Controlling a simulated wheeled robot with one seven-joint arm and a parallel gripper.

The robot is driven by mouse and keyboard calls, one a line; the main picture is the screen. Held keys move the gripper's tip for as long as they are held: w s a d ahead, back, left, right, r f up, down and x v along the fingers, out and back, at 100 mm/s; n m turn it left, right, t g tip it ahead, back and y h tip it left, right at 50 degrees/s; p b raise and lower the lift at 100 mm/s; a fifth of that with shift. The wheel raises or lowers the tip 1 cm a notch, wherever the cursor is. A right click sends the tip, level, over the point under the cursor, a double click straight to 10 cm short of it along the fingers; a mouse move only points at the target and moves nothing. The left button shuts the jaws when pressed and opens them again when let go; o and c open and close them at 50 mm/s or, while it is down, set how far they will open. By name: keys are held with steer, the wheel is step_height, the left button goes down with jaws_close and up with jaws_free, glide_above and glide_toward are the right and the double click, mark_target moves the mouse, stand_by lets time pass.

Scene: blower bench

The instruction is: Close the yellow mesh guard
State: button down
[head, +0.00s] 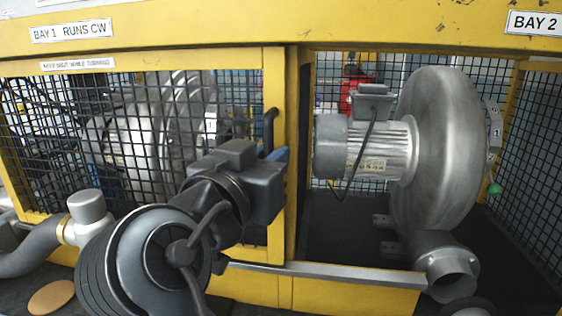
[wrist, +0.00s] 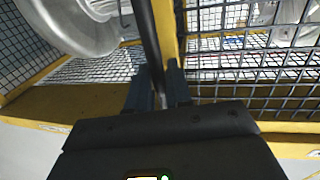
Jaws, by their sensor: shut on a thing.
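The yellow mesh guard (head: 275,208) is a yellow-framed panel of dark mesh across the front of the left bay. A dark upright bar handle (head: 269,128) stands on its right stile. My gripper (head: 283,156) is at this stile, its fingers shut on the handle. In the wrist view the fingers of my gripper (wrist: 155,85) close around the dark handle bar (wrist: 148,35), beside the guard's yellow edge (wrist: 181,30). My arm hides the lower middle of the guard. I cannot tell whether the guard's edge touches the frame post.
A yellow post (head: 298,150) parts the bays. The right bay has no mesh across its front and holds a grey blower (head: 440,150) with a motor (head: 365,148). A metal rail (head: 340,274) runs along the bottom. A grey hose (head: 30,255) lies at lower left.

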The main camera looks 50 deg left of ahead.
steer(key=shift+s+a, duration=0.15)
steer(key=shift+a, duration=0.1)
steer(key=c, duration=1.2)
jaws_free()
steer(key=shift+a, duration=0.1)
steer(key=shift+c, duration=0.2)
steer(key=v, duration=0.7)
steer(key=shift+s+d+b, duration=0.25)
steer(key=shift+s+b, duration=0.05)
steer(key=shift+b, duration=0.15)
